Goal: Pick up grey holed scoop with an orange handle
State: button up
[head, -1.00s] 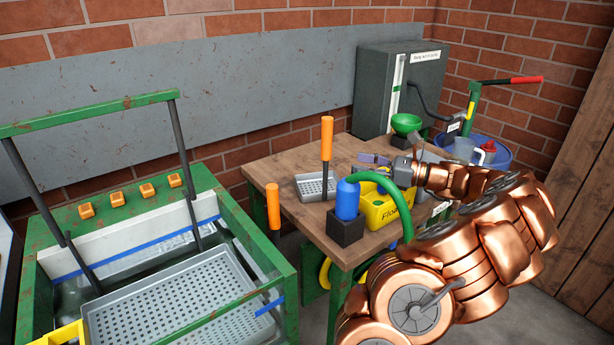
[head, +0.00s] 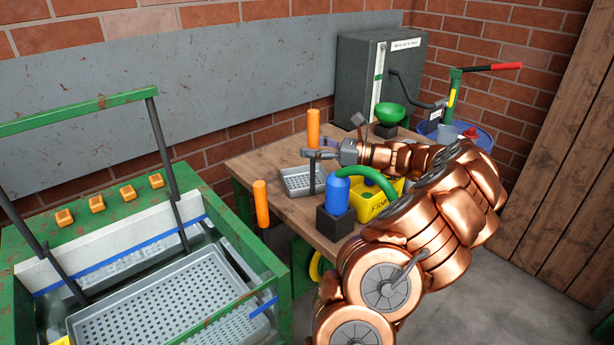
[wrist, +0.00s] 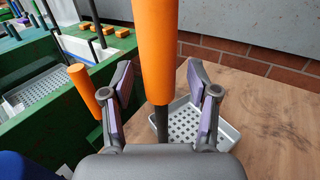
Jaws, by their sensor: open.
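The grey holed scoop (head: 294,187) rests on the wooden table, its basin flat and its orange handle (head: 313,127) standing upright. In the wrist view the orange handle (wrist: 155,50) and its dark shaft rise between my two open fingers, with the perforated basin (wrist: 222,128) behind and below. My gripper (head: 316,150) is at the scoop's shaft in the head view, around the lower handle or just in front of it. My gripper (wrist: 158,75) is open, with visible space on both sides of the handle. Whether a finger touches it I cannot tell.
A second orange handle (head: 260,204) stands at the green frame left of the table. A green funnel (head: 390,112) and grey cabinet (head: 375,85) are behind my arm.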

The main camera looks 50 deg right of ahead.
jog(key=shift+w, duration=0.1)
jog(key=shift+c, duration=0.3)
grip_shut()
dwell(0.4)
